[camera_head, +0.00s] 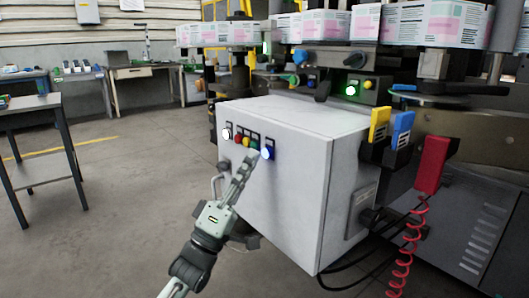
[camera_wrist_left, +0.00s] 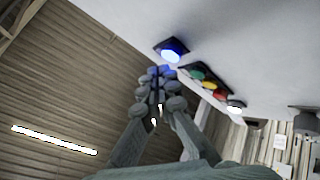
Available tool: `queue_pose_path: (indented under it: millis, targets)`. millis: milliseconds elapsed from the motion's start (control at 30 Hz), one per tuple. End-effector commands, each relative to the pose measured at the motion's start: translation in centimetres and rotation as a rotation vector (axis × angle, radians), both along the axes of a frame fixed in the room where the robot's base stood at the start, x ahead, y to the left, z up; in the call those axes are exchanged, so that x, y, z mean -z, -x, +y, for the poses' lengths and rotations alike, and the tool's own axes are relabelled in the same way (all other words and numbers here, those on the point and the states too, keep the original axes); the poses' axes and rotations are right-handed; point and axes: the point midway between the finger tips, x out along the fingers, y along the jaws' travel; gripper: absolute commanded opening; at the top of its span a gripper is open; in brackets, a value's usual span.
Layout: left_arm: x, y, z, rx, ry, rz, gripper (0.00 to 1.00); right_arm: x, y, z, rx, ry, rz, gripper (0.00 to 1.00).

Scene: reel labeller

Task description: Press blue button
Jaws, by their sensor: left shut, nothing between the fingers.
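The blue button (camera_head: 267,152) is at the right end of a row of buttons on the front of a light grey control box (camera_head: 285,190). It glows blue. My left gripper (camera_head: 250,158) is shut and empty, with its fingertips just left of the blue button in the head view. In the left wrist view the blue button (camera_wrist_left: 171,52) shows just beyond the shut fingertips (camera_wrist_left: 161,72). A small gap shows there, though I cannot tell the exact distance. My right gripper is not in view.
Green, yellow, red and white buttons (camera_head: 226,132) sit left of the blue one. Yellow (camera_head: 379,122) and blue (camera_head: 402,128) handheld tools and a red one (camera_head: 431,165) with a coiled cord hang at the box's right. A table (camera_head: 35,103) stands left; open floor lies between.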

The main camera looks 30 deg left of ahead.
Motion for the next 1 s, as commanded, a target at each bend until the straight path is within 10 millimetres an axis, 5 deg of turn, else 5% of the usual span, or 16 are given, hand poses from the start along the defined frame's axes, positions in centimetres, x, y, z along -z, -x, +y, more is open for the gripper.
queue_pose_path:
  millis: [367,1000]
  targets:
    - [0.0,0.3,0.2,0.0,0.0,0.0,0.0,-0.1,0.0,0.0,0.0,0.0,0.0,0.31]
    - [0.0,4.8,2.0,-0.001,0.001,0.0,0.0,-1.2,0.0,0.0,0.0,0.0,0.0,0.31]
